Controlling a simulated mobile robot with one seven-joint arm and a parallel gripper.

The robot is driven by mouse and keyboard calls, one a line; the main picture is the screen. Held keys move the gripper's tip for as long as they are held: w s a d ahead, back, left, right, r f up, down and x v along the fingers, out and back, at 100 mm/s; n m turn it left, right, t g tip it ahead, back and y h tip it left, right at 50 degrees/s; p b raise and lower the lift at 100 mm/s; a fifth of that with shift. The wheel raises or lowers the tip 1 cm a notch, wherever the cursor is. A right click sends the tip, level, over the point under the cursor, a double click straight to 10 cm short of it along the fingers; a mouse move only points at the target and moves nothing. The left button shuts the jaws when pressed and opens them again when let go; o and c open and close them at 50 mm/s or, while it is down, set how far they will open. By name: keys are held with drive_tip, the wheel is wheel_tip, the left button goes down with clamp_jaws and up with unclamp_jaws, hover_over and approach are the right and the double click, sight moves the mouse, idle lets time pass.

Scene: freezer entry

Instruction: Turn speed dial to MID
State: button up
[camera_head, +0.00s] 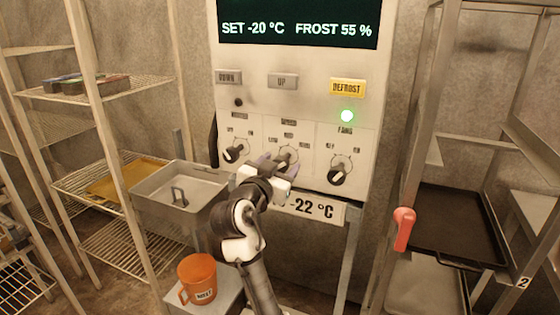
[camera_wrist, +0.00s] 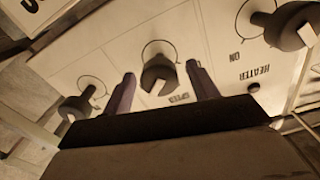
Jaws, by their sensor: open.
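The speed dial (camera_head: 285,153) is the middle one of three dark knobs on the white control panel, partly hidden by my gripper in the head view. In the wrist view the speed dial (camera_wrist: 158,74) shows a slotted dark knob inside a drawn ring, with "SPEED" printed upside down beside it. My gripper (camera_head: 279,166) is at the panel in front of this dial. In the wrist view my gripper (camera_wrist: 164,88) is open, one purple finger on each side of the knob. I cannot tell whether the fingers touch it. The pointer's exact setting is unclear.
The heater dial (camera_wrist: 290,25) and the fans dial (camera_head: 340,172) flank the speed dial closely. A grey bin (camera_head: 150,200) and orange mug (camera_head: 197,278) stand lower left.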

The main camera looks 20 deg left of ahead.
drive_tip(key=shift+w, duration=0.35)
drive_tip(key=c, duration=1)
drive_tip(key=shift+n, duration=0.3)
drive_tip(key=n+p, duration=0.1)
drive_tip(key=n, duration=0.2)
drive_tip(key=shift+n+p, duration=0.4)
drive_tip(key=n+p, duration=0.2)
drive_tip(key=n, duration=0.3)
drive_tip(key=shift+a, duration=0.1)
drive_tip(key=shift+n, duration=0.3)
